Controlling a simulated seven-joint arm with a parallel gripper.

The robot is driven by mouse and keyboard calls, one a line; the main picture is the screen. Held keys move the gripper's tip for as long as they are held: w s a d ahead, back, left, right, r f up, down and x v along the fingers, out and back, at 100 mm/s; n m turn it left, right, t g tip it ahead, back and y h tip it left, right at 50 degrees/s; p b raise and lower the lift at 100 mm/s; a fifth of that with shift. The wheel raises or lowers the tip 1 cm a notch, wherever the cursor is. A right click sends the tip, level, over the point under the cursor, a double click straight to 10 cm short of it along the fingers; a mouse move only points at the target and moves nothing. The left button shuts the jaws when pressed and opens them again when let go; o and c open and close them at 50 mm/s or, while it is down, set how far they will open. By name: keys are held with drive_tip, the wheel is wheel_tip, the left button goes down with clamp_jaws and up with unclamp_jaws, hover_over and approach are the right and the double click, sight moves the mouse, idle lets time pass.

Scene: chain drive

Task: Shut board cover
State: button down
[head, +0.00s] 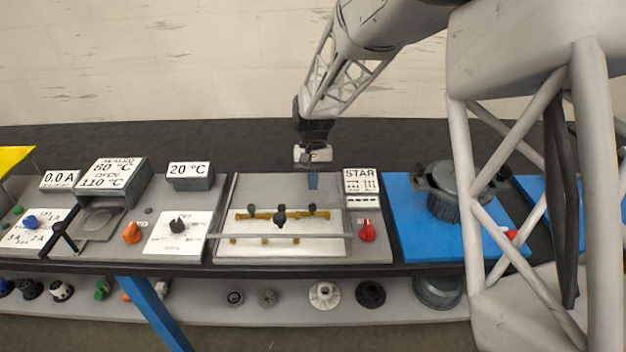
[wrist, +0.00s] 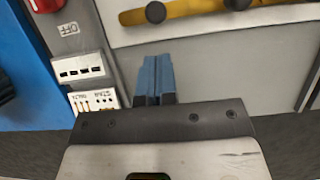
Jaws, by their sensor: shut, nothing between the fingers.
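The board (head: 300,250) is a white plate with brass-coloured bars and black knobs, set in a grey panel in the middle of the bench. A thin grey rail (head: 328,236) runs across its front; it may be an edge of the cover, but I cannot tell whether the cover is see-through or how far it is open. My gripper (head: 313,182) is over the back right part of the panel, behind the board. Its blue fingers (wrist: 155,75) are together and empty. In the wrist view, the board's edge (wrist: 200,28) lies beyond the fingertips, apart from them in the picture.
A red knob (head: 367,231) and a STAR label box (head: 361,186) stand at the panel's right. Right of it, a dark motor-like part (head: 446,200) is on a blue plate (head: 415,240). Several gear-like parts lie on the lower shelf (head: 205,310). A 20 °C display (head: 190,176) stands left.

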drive_tip(key=shift+w, duration=0.15)
drive_tip(key=shift+w+f, duration=0.1)
drive_tip(key=shift+w, duration=0.3)
drive_tip(key=w, duration=0.2)
drive_tip(key=shift+w, duration=0.35)
drive_tip(key=v, duration=1)
drive_tip(key=shift+w, duration=0.15)
drive_tip(key=w, duration=0.5)
